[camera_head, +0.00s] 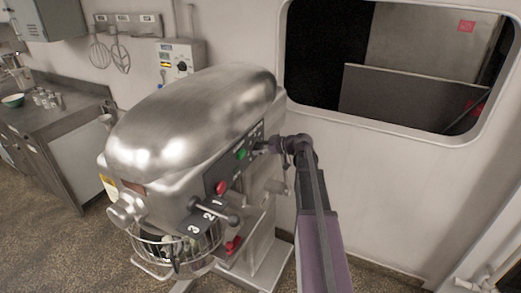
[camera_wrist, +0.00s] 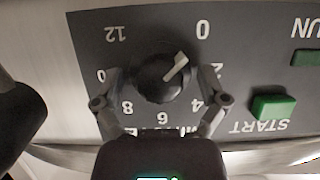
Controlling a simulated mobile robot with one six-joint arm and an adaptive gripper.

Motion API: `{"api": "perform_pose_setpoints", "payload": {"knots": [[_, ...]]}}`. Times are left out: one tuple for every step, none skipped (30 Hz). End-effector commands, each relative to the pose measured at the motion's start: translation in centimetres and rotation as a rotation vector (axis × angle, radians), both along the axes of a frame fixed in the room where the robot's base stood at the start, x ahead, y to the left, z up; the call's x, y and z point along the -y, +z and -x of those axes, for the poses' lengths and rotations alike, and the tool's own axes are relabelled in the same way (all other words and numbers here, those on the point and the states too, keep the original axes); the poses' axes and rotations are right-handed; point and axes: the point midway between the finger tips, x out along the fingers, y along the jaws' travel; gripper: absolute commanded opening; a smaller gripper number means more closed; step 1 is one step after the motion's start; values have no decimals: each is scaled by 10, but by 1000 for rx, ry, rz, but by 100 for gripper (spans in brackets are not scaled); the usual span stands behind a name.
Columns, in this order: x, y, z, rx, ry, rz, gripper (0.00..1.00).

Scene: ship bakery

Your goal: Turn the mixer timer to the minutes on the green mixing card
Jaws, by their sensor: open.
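The mixer timer (camera_wrist: 160,80) is a round black knob with a white pointer on a dark panel. The wrist view shows the panel upside down, with the pointer aimed close to the 0. My gripper (camera_wrist: 160,88) is open, one finger on each side of the knob. Slight gaps seem to show; I cannot tell whether either finger touches it. In the head view my gripper (camera_head: 264,147) is at the side panel of the big steel mixer (camera_head: 190,120), hiding the timer. I cannot make out a green mixing card in either view.
A green START button (camera_wrist: 273,106) sits beside the timer, close to my right finger in the wrist view. The mixer also has a red button (camera_head: 221,187) and a gear lever (camera_head: 215,210). A wall box (camera_head: 180,65) with a dial hangs behind. A steel counter (camera_head: 50,120) stands left.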

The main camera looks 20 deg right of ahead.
Motion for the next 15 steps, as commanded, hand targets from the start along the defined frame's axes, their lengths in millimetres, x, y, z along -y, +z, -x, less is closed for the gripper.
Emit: {"api": "perform_pose_setpoints", "payload": {"knots": [[0, 0, 0, 0, 0, 0, 92], [0, 0, 0, 0, 0, 0, 92], [0, 0, 0, 0, 0, 0, 92], [0, 0, 0, 0, 0, 0, 92], [0, 0, 0, 0, -1, 0, 86], [1, 0, 0, 0, -1, 0, 74], [1, 0, 0, 0, -1, 0, 66], [1, 0, 0, 0, -1, 0, 57], [1, 0, 0, 0, -1, 0, 45], [1, 0, 0, 0, -1, 0, 36], [1, 0, 0, 0, -1, 0, 27], [1, 0, 0, 0, -1, 0, 15], [1, 0, 0, 0, 0, 0, 12], [1, 0, 0, 0, 0, 0, 12], [0, 0, 0, 1, 0, -1, 12]]}}
